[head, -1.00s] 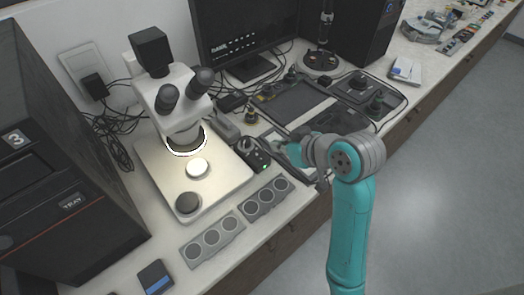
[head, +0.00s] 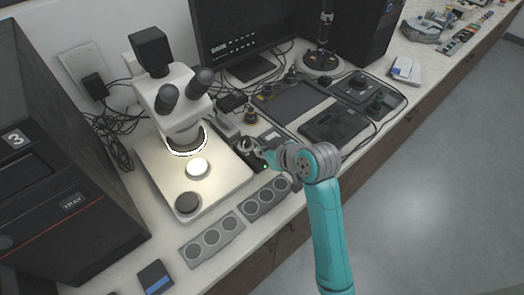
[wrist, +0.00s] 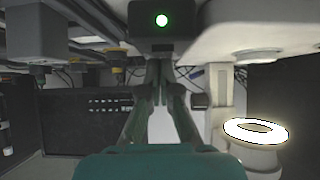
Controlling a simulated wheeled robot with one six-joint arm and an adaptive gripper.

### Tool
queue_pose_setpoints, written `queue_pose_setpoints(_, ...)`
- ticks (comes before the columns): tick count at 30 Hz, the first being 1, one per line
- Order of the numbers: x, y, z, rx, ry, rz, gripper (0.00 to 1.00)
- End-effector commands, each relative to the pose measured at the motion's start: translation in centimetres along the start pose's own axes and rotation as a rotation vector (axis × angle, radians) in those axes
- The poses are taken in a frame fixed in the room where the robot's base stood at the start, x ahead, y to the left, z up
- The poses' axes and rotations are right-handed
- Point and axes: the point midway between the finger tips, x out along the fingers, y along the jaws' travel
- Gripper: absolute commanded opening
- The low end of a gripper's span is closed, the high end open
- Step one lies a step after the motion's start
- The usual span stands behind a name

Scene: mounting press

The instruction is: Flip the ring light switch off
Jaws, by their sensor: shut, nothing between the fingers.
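The ring light (head: 187,152) glows white under the microscope head, and its bright ring also shows at the right of the wrist view (wrist: 255,131). Its small dark control box (head: 245,147) stands just right of the microscope base. In the wrist view the box (wrist: 143,36) is at the top centre with a lit green light. The switch itself cannot be made out. My gripper (head: 266,157) is at the right front of the box. In the wrist view my gripper (wrist: 160,66) is shut and empty, its tips close under the box; whether they touch it is unclear.
The microscope (head: 182,98) and its pale base (head: 160,165) stand left of my gripper. Grey trays with round wells (head: 212,238) lie in front. A dark flat device (head: 334,125) lies to the right. A monitor (head: 245,35) stands behind.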

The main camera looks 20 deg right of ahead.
Motion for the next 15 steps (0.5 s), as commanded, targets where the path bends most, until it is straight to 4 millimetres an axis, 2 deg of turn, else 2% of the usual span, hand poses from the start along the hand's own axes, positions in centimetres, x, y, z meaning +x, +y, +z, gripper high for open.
queue_pose_setpoints(15,0.41,0.00,0.20,0.000,-0.003,0.000,0.00)
